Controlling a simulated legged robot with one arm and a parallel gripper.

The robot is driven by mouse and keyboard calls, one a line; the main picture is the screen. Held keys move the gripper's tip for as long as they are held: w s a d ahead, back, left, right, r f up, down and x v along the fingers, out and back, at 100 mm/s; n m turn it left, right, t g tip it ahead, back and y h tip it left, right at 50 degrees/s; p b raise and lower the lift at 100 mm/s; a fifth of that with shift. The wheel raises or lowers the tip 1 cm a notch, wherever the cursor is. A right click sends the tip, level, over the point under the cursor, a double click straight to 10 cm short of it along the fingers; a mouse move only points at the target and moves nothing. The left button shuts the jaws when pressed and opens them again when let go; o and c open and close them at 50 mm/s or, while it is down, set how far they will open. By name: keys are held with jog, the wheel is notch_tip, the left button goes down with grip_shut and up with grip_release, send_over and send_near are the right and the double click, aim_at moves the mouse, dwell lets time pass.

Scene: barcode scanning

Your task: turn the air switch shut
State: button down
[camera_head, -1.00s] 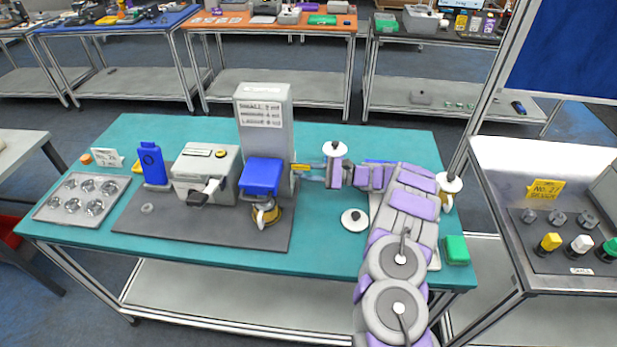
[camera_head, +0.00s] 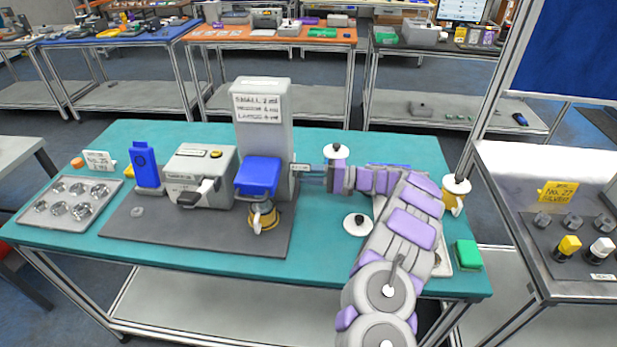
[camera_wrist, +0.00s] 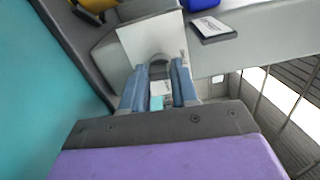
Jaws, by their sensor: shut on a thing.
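The grey tower (camera_head: 264,120) with a printed sign stands at the back of the dark mat. My gripper (camera_head: 314,171) is at the tower's right side, level with a small pale label plate (camera_head: 299,167). In the wrist view the two blue-grey fingers (camera_wrist: 161,82) are close around a small grey rounded part in front of a white panel (camera_wrist: 148,38). I take this part for the air switch (camera_wrist: 159,62); its far side is hidden.

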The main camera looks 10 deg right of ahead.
jog(key=shift+s+f+n, duration=0.1)
jog(key=shift+f+n, duration=0.15)
jog(key=shift+n, duration=0.35)
jog(key=c, duration=0.9)
grip_release()
jog(key=shift+r, duration=0.1)
jog(key=shift+o, duration=0.2)
jog(key=shift+d, duration=0.1)
jog(key=p+v, duration=0.2)
jog(key=v, duration=0.9)
jog(key=shift+d+p, duration=0.4)
